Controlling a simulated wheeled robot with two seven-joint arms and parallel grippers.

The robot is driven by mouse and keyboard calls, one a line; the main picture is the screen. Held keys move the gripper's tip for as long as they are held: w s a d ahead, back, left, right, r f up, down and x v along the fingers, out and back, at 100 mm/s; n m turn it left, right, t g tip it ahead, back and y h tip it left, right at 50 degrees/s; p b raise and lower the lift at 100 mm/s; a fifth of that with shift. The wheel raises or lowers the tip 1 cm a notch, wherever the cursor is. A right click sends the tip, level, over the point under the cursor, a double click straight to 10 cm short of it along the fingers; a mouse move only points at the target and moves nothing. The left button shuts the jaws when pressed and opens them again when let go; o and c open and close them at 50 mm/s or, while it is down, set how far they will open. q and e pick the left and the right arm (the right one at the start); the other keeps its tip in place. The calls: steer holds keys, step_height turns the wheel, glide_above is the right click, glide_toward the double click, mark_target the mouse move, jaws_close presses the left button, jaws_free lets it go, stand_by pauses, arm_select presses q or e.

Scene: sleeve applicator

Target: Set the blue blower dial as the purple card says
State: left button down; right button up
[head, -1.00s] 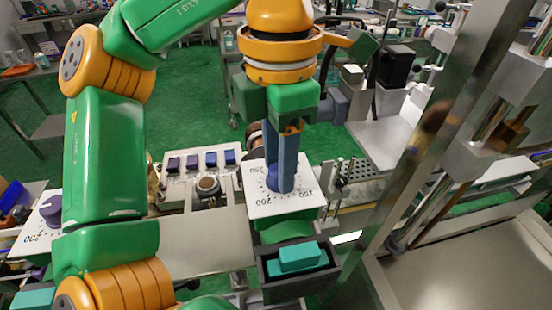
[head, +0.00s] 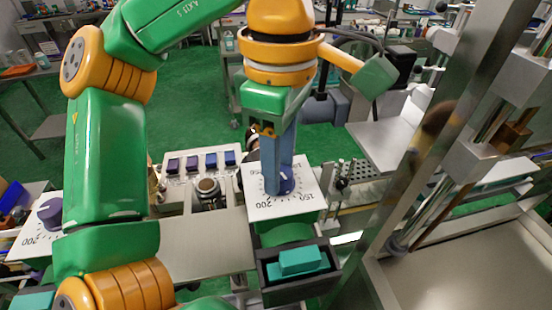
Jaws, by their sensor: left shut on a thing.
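The blue blower dial (head: 287,185) sits on a white plate (head: 309,202) printed with a scale; 150 and 200 are readable on its near side. A short white mark shows on the dial's top. My left gripper (head: 279,187) points down from above, its long blue fingers shut on the dial and covering its left part. The exact setting is hard to read past the fingers. I cannot make out a purple card in this view. My right gripper is not in view.
A purple dial (head: 50,211) on another white scale plate is at far left. A panel with dark blue and purple switches (head: 201,162) stands behind. A dark tray (head: 309,280) with teal blocks is in front. A metal frame post (head: 440,130) rises at right.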

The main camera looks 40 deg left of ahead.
mark_target(284, 174)
arm_select(q)
steer(key=shift+f+m, duration=0.1)
steer(key=shift+m, duration=0.5)
steer(key=c, duration=0.8)
jaws_free()
steer(key=o, duration=0.3)
steer(key=shift+d, duration=0.15)
steer(key=shift+o, duration=0.2)
steer(key=shift+d, duration=0.2)
steer(key=shift+r, duration=0.2)
step_height(284, 174, up, 7)
steer(key=shift+d+f, duration=0.1)
